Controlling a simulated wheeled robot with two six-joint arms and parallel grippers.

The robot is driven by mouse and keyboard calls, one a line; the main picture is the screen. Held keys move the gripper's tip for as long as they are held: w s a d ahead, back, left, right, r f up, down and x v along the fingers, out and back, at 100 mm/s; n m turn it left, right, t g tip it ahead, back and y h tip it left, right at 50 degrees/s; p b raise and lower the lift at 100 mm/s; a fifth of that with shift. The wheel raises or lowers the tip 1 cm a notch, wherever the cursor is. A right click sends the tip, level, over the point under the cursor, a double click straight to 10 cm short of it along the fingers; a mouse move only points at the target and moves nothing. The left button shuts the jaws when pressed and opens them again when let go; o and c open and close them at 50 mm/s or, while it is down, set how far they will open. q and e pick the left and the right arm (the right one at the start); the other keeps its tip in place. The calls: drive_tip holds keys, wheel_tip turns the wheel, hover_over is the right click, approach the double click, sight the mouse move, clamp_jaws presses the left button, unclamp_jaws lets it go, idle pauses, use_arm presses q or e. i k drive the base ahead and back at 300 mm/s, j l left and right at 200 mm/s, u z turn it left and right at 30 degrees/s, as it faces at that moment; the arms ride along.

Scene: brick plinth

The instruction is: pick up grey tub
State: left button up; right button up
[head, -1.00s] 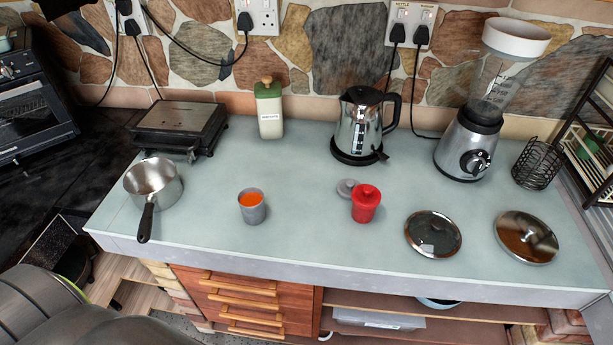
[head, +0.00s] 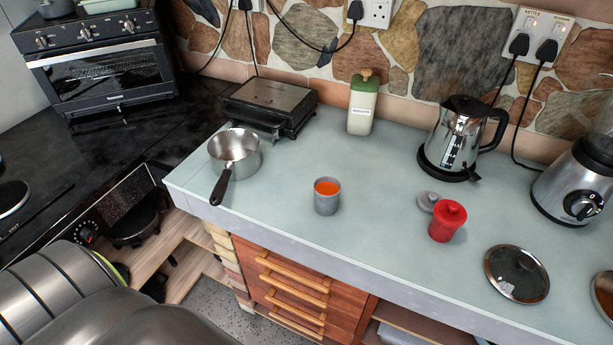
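The grey tub (head: 327,202) stands upright on the pale counter (head: 300,165), near its front edge. It is small and open at the top, with something orange inside. Nothing touches the tub. Neither of my grippers shows in the head view.
A steel saucepan (head: 234,152) stands left of the tub, its black handle toward the front edge. A contact grill (head: 270,104), a green-topped canister (head: 362,104) and a kettle (head: 462,138) stand behind. A glass lid (head: 516,273) lies at right. Counter around the tub is clear.

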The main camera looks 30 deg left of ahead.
sight(327, 190)
drive_tip(key=u, duration=0.8)
